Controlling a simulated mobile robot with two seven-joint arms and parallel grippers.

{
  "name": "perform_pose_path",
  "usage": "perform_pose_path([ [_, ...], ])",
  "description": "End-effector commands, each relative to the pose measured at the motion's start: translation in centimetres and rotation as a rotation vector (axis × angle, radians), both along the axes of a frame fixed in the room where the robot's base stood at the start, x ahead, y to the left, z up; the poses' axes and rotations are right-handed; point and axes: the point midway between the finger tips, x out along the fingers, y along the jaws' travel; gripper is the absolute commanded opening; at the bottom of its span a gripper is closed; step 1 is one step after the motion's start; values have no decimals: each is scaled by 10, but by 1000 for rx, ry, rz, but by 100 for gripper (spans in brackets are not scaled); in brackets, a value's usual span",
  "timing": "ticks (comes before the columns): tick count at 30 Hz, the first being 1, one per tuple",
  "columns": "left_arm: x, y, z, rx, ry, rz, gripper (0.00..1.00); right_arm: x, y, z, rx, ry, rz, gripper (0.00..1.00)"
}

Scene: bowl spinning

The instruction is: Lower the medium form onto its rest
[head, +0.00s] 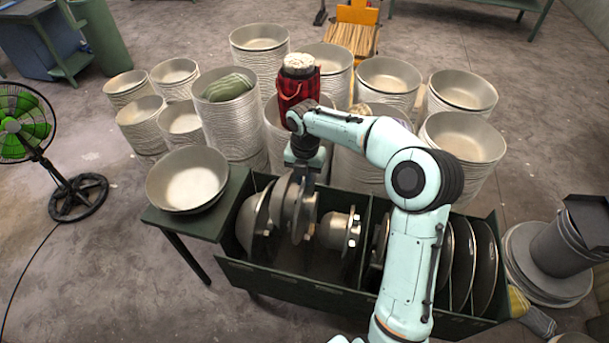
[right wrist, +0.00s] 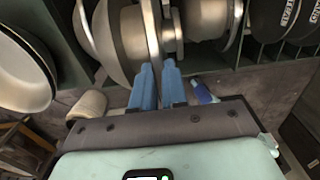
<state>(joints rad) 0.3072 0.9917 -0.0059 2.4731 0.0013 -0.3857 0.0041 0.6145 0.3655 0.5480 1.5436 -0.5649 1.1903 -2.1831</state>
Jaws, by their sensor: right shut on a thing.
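The medium form (head: 292,205) is a grey metal dome with a round flange, upright on edge in the dark green rack (head: 300,283). My right gripper (head: 305,172) is above it, shut on its flange. In the right wrist view, my blue fingertips (right wrist: 158,82) pinch the thin edge of the medium form (right wrist: 152,35). The large form (head: 252,222) stands close on the left and the small form (head: 345,232) on the right. The rest under the medium form is hidden, so I cannot tell whether it touches. My left gripper is not in view.
Flat round discs (head: 486,265) stand in the rack's right compartments, partly behind my arm. A wide bowl (head: 190,180) sits on the green side table. Several bowl stacks (head: 232,120) crowd behind the rack. A green fan (head: 25,125) stands at left; the floor before it is clear.

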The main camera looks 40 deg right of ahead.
Motion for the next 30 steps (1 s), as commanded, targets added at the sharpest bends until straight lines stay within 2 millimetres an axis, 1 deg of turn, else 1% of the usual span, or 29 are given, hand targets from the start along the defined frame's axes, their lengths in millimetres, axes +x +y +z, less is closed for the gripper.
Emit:
perform_pose_path([
  [30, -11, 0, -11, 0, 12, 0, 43, 1, 0, -26, 0, -4, 0, 0],
])
